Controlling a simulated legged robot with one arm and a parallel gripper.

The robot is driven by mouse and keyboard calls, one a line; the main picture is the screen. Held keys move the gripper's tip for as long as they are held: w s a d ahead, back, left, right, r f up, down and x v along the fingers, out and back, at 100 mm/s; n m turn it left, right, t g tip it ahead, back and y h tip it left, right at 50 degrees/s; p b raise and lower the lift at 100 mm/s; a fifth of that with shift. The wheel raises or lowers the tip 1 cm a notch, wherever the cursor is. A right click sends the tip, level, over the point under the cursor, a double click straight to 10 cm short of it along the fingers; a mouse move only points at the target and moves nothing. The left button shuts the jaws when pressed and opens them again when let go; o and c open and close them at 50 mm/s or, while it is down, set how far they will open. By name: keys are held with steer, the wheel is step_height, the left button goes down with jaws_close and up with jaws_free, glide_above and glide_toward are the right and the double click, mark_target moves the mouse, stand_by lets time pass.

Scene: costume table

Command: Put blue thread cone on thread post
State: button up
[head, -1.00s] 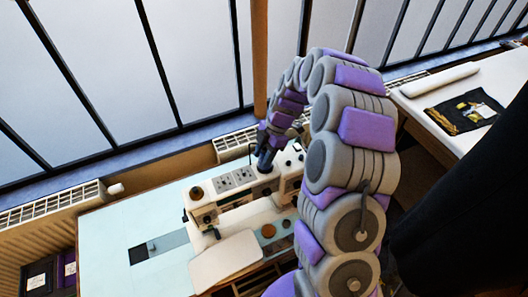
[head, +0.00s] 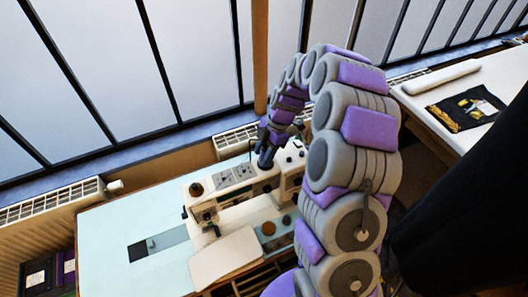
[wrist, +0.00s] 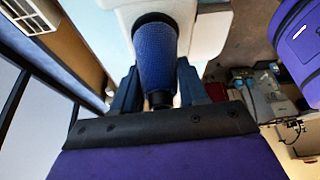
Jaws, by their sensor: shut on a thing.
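The blue thread cone (wrist: 156,52) is between the two dark fingers of my gripper (wrist: 157,88) in the wrist view, and the gripper is shut on it. Beyond the cone is the white top of the sewing machine (wrist: 208,35). In the head view my gripper (head: 265,157) is low over the top of the white sewing machine (head: 228,196). The cone cannot be told apart from the fingers there. I cannot make out the thread post; the cone or gripper may hide it. Whether the cone touches the machine is unclear.
The machine stands on a pale blue table (head: 110,235) by the window. A radiator (head: 52,204) runs along the wall. At the right, a white table (head: 422,100) holds a dark cloth (head: 466,109) and a white roll (head: 441,78). The table's left part is mostly clear.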

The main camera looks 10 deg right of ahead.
stand_by(0.8)
steer(key=o, duration=1.2)
steer(key=shift+c, duration=0.2)
steer(key=v, duration=1.7)
steer(key=shift+r, duration=0.15)
